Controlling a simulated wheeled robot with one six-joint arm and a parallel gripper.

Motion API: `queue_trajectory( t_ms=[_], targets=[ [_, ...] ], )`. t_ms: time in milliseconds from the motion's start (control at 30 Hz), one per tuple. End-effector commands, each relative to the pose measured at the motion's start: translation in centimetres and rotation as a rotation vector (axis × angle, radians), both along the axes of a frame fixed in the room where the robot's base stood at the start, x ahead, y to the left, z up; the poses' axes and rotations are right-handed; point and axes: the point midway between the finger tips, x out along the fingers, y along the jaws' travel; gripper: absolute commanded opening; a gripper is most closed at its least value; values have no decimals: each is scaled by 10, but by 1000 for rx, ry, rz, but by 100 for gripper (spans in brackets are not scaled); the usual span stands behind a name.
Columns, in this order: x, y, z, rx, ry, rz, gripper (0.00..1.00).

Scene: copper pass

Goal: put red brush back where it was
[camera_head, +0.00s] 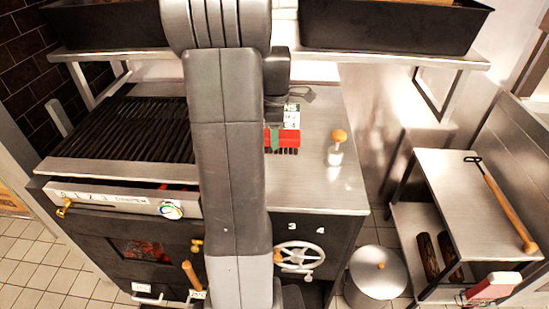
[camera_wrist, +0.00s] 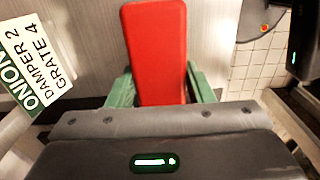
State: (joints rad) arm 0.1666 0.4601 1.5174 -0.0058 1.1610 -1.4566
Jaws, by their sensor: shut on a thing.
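The red brush (camera_head: 289,137) is over the steel counter (camera_head: 316,186), right of the grill, with dark bristles pointing down. I cannot tell whether the bristles touch the counter. In the wrist view the brush's red top (camera_wrist: 156,50) lies between the green fingers of my gripper (camera_wrist: 160,90). My gripper (camera_head: 275,138) is shut on the brush; my arm hides part of it in the head view.
A card reading "ONION, DAMPER 2, GRATE 4" (camera_wrist: 35,55) stands close by. A pale shaker with an orange knob (camera_head: 339,137) stands to the right on the counter. The black grill (camera_head: 130,130) is left. A lower steel shelf (camera_head: 470,190) holds a long-handled tool (camera_head: 505,205).

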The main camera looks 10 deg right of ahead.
Motion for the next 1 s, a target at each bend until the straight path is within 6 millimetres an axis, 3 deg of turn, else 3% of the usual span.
queue_trajectory(
  t_ms=[200,600,1000],
  targets=[
    [-1,1,-40,-1,5,-1,22],
    [-1,1,-86,-1,3,-1,22],
    [-1,1,-93,-1,0,-1,22]
  ],
)
